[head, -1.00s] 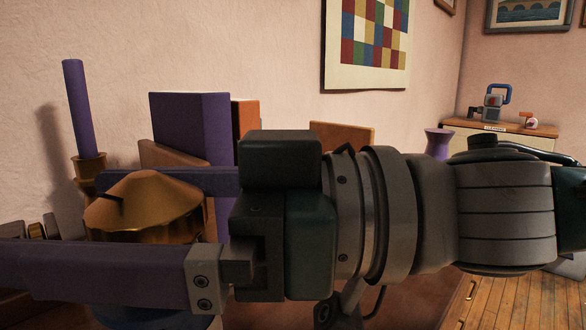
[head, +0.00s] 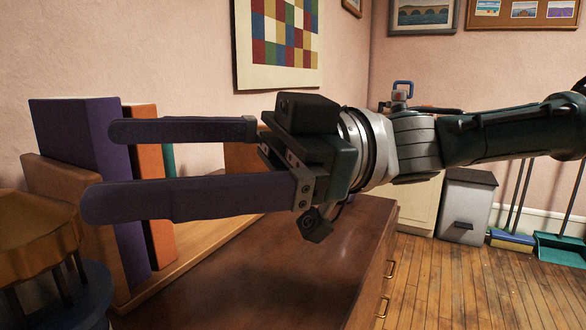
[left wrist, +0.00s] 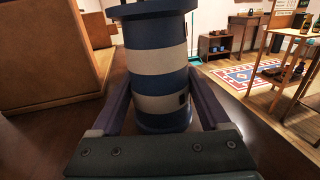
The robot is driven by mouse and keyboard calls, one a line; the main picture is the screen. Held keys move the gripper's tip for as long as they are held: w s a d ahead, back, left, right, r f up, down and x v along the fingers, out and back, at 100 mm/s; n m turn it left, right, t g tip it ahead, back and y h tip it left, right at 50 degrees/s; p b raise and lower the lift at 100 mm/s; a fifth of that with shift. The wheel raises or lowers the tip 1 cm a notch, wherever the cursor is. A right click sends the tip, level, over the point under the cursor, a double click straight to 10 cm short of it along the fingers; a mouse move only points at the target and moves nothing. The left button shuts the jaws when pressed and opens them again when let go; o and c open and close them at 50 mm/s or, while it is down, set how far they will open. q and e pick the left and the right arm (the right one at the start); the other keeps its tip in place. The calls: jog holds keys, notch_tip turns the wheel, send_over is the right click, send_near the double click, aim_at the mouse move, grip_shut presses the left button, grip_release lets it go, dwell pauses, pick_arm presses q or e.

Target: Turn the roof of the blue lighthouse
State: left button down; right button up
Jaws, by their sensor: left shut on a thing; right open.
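The blue lighthouse shows in the left wrist view as a tower with blue and white bands (left wrist: 158,62). My left gripper (left wrist: 160,88) has a finger on each side of the tower and is shut on it; it is outside the head view. In the head view the brown-gold roof (head: 35,238) sits at the left edge, partly cut off, above thin posts and a dark blue rim (head: 88,292). The roof's turn is unclear.
A purple book (head: 75,130) and an orange book (head: 147,140) stand in a wooden holder (head: 60,185) behind the right fingers. The brown cabinet top (head: 235,275) is clear to the right. A grey bin (head: 465,205) stands on the floor.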

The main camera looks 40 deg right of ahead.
jog(key=w+d+r+m+t+h, duration=0.3)
jog(key=w+d+r+t+h, duration=0.45)
jog(key=w+r+t, duration=0.55)
jog(key=s+d+f+m+g+h, duration=0.1)
jog(key=d+f+m+h, duration=0.5)
jog(key=d+f+h, duration=0.7)
jog(key=shift+s+d+m+g+h, duration=0.4)
jog(key=shift+s+d+h, duration=0.2)
jog(key=shift+d+h, duration=0.35)
jog(key=shift+a, duration=0.15)
